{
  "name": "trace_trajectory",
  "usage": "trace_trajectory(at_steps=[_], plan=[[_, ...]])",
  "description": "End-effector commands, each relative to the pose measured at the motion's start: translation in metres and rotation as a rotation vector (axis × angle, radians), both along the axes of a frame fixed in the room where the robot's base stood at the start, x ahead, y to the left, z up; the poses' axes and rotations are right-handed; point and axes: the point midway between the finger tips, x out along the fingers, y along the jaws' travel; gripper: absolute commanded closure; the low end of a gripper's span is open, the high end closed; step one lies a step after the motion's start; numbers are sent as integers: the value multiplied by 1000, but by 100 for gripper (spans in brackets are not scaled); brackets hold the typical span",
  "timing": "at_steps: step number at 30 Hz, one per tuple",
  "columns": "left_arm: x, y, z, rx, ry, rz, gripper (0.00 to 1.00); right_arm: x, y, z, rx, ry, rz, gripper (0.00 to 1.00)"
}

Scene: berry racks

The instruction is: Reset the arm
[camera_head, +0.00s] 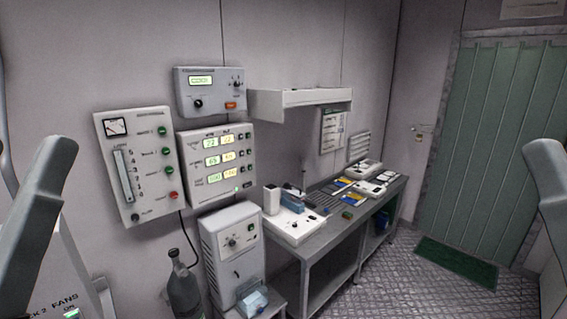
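A grey link of my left arm (38,225) rises along the left edge of the head view. A grey link of my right arm (550,190) shows at the right edge. Neither link touches anything that I can see. Both grippers are outside the picture, so their fingers and anything in them are hidden.
Control panels (138,165) hang on the left wall. A white cabinet unit (232,250) and a dark gas bottle (185,290) stand below. A metal workbench (335,225) with instruments runs along the wall. A green door (490,150) and mat (457,262) are at right, with open floor nearby.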

Motion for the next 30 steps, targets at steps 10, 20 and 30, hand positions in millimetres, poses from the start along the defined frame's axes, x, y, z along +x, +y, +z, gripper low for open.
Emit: trace_trajectory(at_steps=[10,20,30], plan=[[2,1,178,-2,5,2,31,1,0,179,0,2,0,50],[2,1,211,-2,6,2,31,1,0,212,0,3,0,50],[2,1,210,-2,5,2,31,1,0,210,0,3,0,50]])
